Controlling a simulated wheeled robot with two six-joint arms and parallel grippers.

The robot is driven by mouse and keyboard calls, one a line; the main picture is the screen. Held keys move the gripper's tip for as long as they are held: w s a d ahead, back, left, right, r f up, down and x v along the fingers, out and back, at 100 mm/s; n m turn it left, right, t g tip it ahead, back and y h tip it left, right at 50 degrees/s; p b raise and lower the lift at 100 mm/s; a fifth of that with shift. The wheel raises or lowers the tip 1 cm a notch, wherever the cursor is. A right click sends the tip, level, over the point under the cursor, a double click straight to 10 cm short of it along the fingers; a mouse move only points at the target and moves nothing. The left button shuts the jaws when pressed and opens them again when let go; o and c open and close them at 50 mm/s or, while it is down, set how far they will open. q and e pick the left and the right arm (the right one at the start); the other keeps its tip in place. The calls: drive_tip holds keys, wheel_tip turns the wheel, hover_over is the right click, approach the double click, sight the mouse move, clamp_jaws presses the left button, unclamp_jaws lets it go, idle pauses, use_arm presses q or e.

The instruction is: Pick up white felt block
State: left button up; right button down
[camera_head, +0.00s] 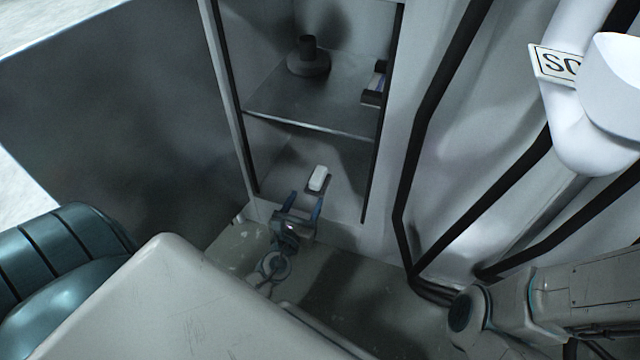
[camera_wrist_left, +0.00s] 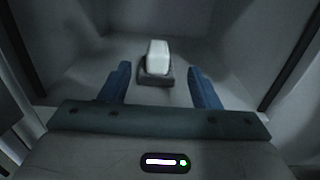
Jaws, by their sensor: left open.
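The white felt block (camera_head: 318,178) sits on the lower shelf of the wall cabinet in the head view. In the left wrist view the white felt block (camera_wrist_left: 158,56) rests on a dark grey base (camera_wrist_left: 155,78), ahead of the fingers and roughly centred between them. My left gripper (camera_head: 304,205) is just in front of the block, with its blue fingers spread apart and empty. Its fingers also show in the left wrist view (camera_wrist_left: 158,85), apart from the block. My right gripper is not seen; only part of an arm shows at lower right.
The cabinet's middle shelf (camera_head: 315,112) hangs above the block. It holds a dark round object (camera_head: 308,58) and a small dark item (camera_head: 375,85) at right. Cabinet side edges (camera_head: 232,110) flank the opening. Dark pipes (camera_head: 425,150) run along the wall at right.

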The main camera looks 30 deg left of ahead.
sight(318, 174)
use_arm(q)
drive_tip(key=shift+w+f, duration=0.15)
drive_tip(key=shift+f, duration=0.4)
drive_tip(key=shift+w+a, duration=0.15)
drive_tip(key=shift+w, duration=0.2)
drive_tip(key=x, duration=1)
drive_tip(key=shift+a+r+b, duration=0.2)
drive_tip(key=shift+r+b, duration=0.1)
drive_tip(key=shift+r, duration=0.05)
drive_tip(key=shift+c, duration=0.5)
drive_tip(key=c, duration=1)
